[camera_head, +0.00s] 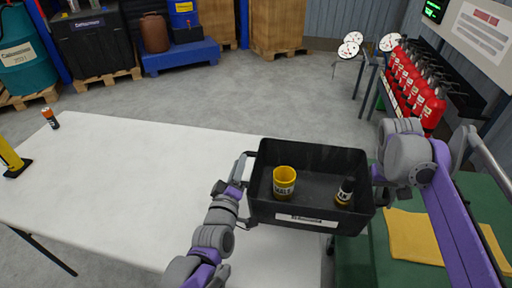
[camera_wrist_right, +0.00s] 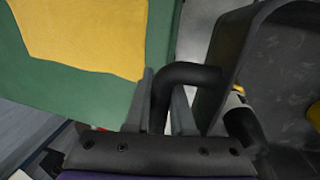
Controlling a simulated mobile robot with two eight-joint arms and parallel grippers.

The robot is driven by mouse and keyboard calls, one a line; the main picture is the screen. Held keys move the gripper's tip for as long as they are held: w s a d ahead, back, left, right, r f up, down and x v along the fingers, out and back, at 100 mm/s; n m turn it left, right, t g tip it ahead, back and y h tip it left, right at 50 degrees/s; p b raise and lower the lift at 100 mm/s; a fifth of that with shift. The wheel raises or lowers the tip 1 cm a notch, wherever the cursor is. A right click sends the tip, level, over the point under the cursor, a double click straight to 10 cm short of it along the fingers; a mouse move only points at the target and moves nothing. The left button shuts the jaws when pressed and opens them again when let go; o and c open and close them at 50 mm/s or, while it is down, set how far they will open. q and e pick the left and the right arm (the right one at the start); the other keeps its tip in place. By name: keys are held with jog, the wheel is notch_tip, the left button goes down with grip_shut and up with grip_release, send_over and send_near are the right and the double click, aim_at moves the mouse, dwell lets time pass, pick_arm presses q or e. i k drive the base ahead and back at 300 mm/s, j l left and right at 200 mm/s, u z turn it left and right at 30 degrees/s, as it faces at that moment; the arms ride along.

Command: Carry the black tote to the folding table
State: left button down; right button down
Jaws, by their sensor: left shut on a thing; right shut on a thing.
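The black tote (camera_head: 312,160) is held between my two grippers, over the right end of the white folding table (camera_head: 130,180). Inside the tote are a yellow cup (camera_head: 284,182) and a small dark bottle (camera_head: 345,191) with an orange band. My left gripper (camera_head: 243,190) is shut on the tote's left handle. My right gripper (camera_wrist_right: 163,105) is shut on the black handle (camera_wrist_right: 190,74) at the tote's right side. The tote looks about level. Its underside is hidden, so I cannot tell whether it touches the table.
A green surface (camera_head: 360,262) with a yellow cloth (camera_head: 414,236) lies at the right. A small orange and black can (camera_head: 50,118) and a yellow post (camera_head: 10,158) are at the table's left. Red extinguishers (camera_head: 410,85) stand at the back right. The table's middle is clear.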

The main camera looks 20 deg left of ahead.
aim_at(199, 191)
jog(key=j, duration=1.7)
jog(key=k, duration=0.05)
